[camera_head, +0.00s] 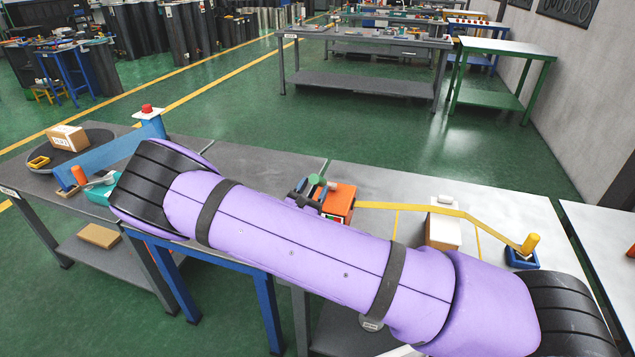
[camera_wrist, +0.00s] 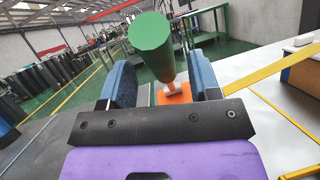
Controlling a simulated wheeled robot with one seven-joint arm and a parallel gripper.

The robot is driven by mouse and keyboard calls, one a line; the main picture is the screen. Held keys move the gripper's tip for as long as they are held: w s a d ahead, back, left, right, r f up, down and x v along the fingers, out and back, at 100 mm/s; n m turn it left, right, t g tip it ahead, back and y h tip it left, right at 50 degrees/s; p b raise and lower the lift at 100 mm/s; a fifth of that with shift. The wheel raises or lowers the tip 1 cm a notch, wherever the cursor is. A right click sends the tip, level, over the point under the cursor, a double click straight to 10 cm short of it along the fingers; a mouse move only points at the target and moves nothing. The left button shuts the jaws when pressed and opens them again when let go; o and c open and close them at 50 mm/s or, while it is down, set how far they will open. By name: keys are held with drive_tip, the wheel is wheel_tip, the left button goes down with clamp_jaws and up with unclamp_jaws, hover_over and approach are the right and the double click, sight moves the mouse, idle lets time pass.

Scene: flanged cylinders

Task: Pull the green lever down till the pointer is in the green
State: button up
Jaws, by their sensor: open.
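The green lever's knob (camera_head: 316,180) stands beside an orange box (camera_head: 341,200) on the table, past my purple arm. A small dial with red and green patches shows low on the box's front; its pointer is too small to read. My gripper (camera_wrist: 164,78) is open, with one blue finger on each side of the stem. I cannot tell whether either finger touches it. In the head view my gripper is mostly hidden by my arm.
A yellow bar (camera_head: 440,210) runs right from near the box to a yellow knob (camera_head: 530,243) on a blue base. A blue bar (camera_head: 108,158) and a brown box (camera_head: 67,138) are at left.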

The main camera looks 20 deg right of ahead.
drive_tip(key=shift+x, duration=1.3)
drive_tip(key=shift+c, duration=0.2)
clamp_jaws()
drive_tip(key=shift+s+a+f+t+h, duration=0.25)
drive_tip(key=shift+s+f+t+h, duration=0.15)
drive_tip(key=shift+f, duration=0.2)
drive_tip(key=shift+o, duration=0.2)
unclamp_jaws()
